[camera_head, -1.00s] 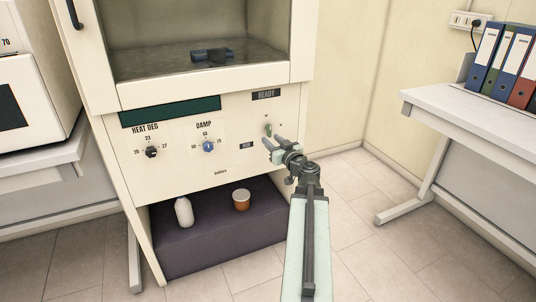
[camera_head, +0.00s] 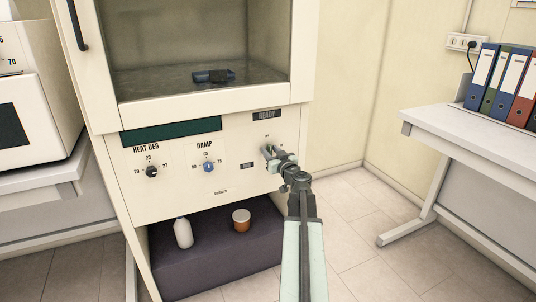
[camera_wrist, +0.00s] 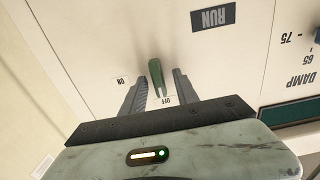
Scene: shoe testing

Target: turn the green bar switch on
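The green bar switch (camera_wrist: 156,77) is on the cream front panel of the cabinet. In the wrist view it stands between the two fingers of my gripper (camera_wrist: 160,84), with a visible gap on each side. My gripper is open and holds nothing. The switch's bar leans slightly, its lower end near the OFF label (camera_wrist: 165,99); the ON label (camera_wrist: 121,81) is to the left, beside the left finger. In the head view my gripper (camera_head: 275,154) is at the right part of the panel and hides most or all of the switch.
The panel also has a black HEAT DEG knob (camera_head: 151,171), a blue DAMP knob (camera_head: 208,167) and a dark green strip (camera_head: 171,133). A white bottle (camera_head: 183,233) and an orange-brown jar (camera_head: 241,220) stand on the dark shelf below. A white table (camera_head: 440,122) is at the right.

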